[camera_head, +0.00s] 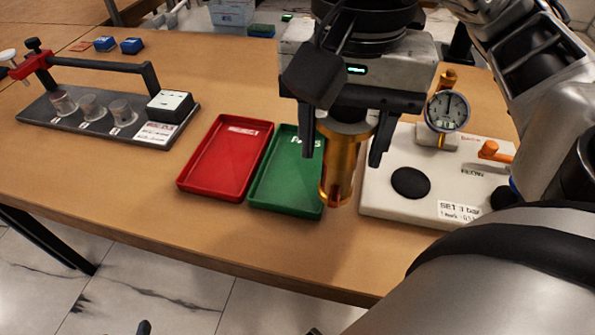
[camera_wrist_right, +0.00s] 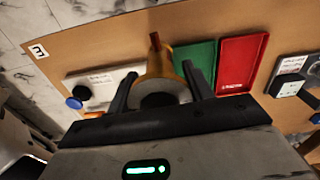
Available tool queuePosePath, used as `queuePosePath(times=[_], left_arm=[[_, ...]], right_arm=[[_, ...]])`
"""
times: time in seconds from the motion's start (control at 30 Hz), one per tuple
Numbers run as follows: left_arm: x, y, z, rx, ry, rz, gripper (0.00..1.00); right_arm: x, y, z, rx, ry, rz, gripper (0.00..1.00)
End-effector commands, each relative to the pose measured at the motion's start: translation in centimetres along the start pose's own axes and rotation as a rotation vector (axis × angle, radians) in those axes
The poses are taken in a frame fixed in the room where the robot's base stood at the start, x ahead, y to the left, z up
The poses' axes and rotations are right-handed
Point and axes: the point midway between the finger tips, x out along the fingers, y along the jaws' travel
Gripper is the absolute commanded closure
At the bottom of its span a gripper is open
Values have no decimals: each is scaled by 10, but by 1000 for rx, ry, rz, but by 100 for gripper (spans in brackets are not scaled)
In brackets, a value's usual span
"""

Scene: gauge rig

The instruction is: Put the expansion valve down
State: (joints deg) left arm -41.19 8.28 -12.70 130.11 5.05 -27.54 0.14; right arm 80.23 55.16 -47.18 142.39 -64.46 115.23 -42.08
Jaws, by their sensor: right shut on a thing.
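The brass expansion valve (camera_head: 337,180) is between the fingers of my right gripper (camera_head: 343,150), which is shut on its wide upper part. The valve hangs roughly upright, its narrower end down. In the head view it overlaps the right edge of the green tray (camera_head: 286,196) and the gap beside the white gauge rig (camera_head: 400,209); its height above the table is hard to tell. In the right wrist view the valve (camera_wrist_right: 160,68) shows between the two dark fingers (camera_wrist_right: 160,88), with the green tray (camera_wrist_right: 203,60) beyond. My left gripper is not recognizable in view.
A red tray (camera_head: 222,162) lies left of the green one; both look empty where visible. The white rig carries a dial gauge (camera_head: 447,111), an orange handle (camera_head: 492,151) and a black disc (camera_head: 410,183). A grey fixture (camera_head: 60,118) stands at left. The front table strip is clear.

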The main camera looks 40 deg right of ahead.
Motion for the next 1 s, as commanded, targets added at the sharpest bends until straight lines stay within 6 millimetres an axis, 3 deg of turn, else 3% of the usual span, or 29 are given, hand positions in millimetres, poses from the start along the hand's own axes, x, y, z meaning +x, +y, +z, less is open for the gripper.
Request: queuePosePath(times=[0.13, 0.3, 0.57, 0.8, 1.0], left_arm=[[-2, 1, -3, -3, 3, 2, 48], [-13, 3, -23, -9, -14, -2, 48], [-23, 0, -35, 10, -77, -26, 48], [-19, -2, -27, 18, -80, -28, 48], [-19, -2, -28, 20, -81, -29, 48]], right_arm=[[2, 5, -1, 43, -5, 1, 84], [2, -8, -18, 49, -13, 7, 84], [11, -17, -32, 44, -8, 8, 84], [48, -50, -75, 46, -4, 3, 84], [83, -66, -97, 44, -3, 3, 84]])
